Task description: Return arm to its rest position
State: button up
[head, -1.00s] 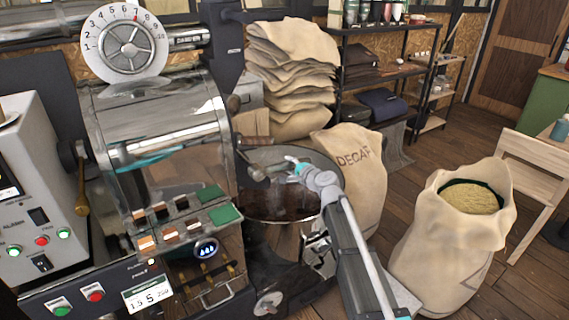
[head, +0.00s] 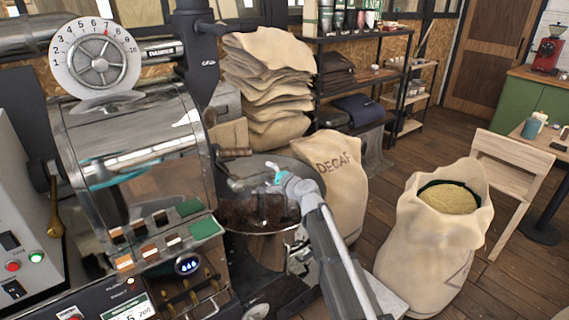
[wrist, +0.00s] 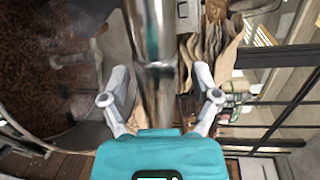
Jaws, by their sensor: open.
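My gripper (head: 272,176) is over the round metal cooling tray (head: 232,228) in the head view, in front of the roaster. In the wrist view my gripper (wrist: 162,95) has its two grey fingers spread wide apart, with the teal body below. A shiny metal bar runs down the middle of that view between the fingers. The fingers are apart from it on both sides, and I cannot tell its depth. Brown beans (wrist: 40,60) lie in the tray at the left of the wrist view. My arm reaches up from the lower right of the head view.
The roaster drum (head: 140,135) stands close on the left, with a wooden handle (head: 235,153) near my gripper. A DECAF sack (head: 340,180) stands just behind my arm. An open sack (head: 430,245) and a wooden chair (head: 515,165) are at right. Floor shows between them.

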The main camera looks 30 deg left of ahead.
jog(key=shift+s, duration=0.15)
jog(key=shift+d, duration=0.3)
jog(key=d+f+n+g+h+p, duration=0.1)
jog(key=d+f+n+h+p, duration=0.25)
jog(key=d, duration=1.45)
jog(key=d+f+n+g+h+p, duration=0.1)
jog(key=d+f+n+h+p, duration=0.3)
jog(key=d, duration=1.5)
jog(key=s+d+m+g+h, duration=0.1)
jog(key=s+d+h, duration=0.3)
jog(key=d, duration=1)
jog(key=s+d+g+h, duration=0.2)
jog(key=s+d, duration=0.6)
jog(key=d, duration=0.6)
jog(key=shift+s+m+g+h+p, duration=0.3)
jog(key=shift+m+h+p, duration=0.05)
jog(key=shift+h, duration=0.5)
